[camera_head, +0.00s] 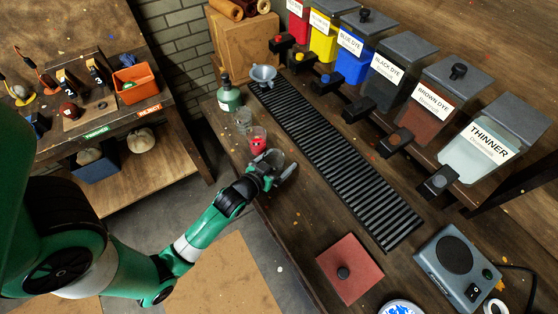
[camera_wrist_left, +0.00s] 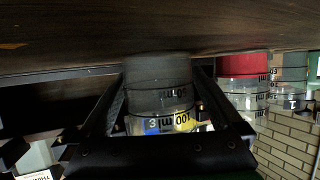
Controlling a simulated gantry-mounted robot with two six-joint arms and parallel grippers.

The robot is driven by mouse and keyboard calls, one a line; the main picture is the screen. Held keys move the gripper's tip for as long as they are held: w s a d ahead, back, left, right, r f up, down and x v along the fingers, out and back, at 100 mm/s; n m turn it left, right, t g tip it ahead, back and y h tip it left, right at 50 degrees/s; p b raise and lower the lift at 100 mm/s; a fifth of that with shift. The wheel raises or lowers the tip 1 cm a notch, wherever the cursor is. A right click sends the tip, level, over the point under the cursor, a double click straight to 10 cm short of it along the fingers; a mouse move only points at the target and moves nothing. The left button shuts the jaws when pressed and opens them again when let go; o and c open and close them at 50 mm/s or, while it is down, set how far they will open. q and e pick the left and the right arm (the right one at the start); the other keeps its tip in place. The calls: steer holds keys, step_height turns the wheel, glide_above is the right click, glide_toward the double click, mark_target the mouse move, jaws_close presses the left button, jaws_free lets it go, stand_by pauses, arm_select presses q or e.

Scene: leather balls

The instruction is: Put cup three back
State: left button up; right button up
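Cup three (camera_wrist_left: 158,85), a clear cup marked "3" and "100 ml", stands between the two fingers of my left gripper (camera_wrist_left: 160,100) in the left wrist view, which is upside down. The fingers meet its sides. In the head view the left gripper (camera_head: 277,168) is at the table's left edge, around the cup, which it partly hides. Whether the cup touches the table is unclear. A cup with red content (camera_head: 257,139) stands just beyond it, and a clear cup (camera_head: 243,119) behind that. My right gripper is not in view.
A green bottle (camera_head: 229,97) and a funnel (camera_head: 263,74) stand at the back. A black slatted grate (camera_head: 330,155) runs beside the dye containers (camera_head: 436,97). A red-brown pad (camera_head: 350,268) and a grey device (camera_head: 458,262) are in front. A side bench (camera_head: 95,125) is at left.

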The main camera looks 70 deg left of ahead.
arm_select(q)
steer(key=shift+r, duration=0.2)
steer(key=p+v, duration=0.2)
steer(key=v, duration=1)
